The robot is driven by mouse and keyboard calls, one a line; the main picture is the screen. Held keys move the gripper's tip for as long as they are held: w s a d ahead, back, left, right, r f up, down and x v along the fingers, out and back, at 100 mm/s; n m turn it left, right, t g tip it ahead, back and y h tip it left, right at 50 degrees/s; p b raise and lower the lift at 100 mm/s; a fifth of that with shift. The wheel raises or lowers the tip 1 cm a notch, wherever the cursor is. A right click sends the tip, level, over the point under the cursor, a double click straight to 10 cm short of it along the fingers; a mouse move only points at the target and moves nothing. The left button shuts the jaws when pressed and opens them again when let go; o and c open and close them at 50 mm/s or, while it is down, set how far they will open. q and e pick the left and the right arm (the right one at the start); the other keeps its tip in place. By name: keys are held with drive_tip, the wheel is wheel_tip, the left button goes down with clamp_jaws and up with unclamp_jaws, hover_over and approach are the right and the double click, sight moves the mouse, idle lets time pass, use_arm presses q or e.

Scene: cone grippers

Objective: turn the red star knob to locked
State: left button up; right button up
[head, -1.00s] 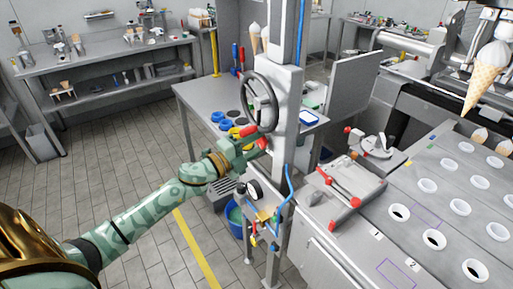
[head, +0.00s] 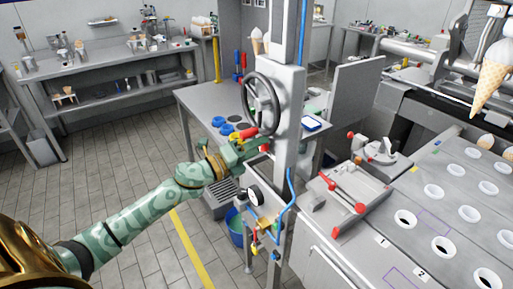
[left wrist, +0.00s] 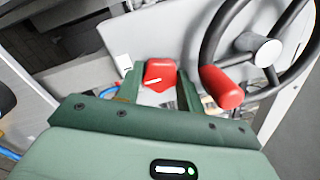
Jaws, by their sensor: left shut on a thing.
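The red star knob (left wrist: 160,75) sits on the side of the grey column (head: 287,120), below the handwheel. It has a white pointer line on its face, running roughly sideways in the left wrist view. My left gripper (left wrist: 160,88) is shut on the knob, with one green finger on each side of it. In the head view the left gripper (head: 260,149) is at the column and hides most of the knob. I cannot read any locked mark. My right gripper is not in view.
The black handwheel (head: 262,103) with its red handle (left wrist: 222,88) is close beside my left gripper. A gauge (head: 254,196) and a blue hose (head: 291,205) are below. A steel counter with cup holes (head: 433,191) stands at the right. The tiled floor at the left is clear.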

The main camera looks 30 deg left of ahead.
use_arm(q)
drive_tip(key=o, duration=1)
drive_tip(key=shift+c, duration=0.2)
drive_tip(key=v, duration=1.6)
drive_tip(key=shift+s+b, duration=0.25)
drive_tip(key=shift+b, duration=0.1)
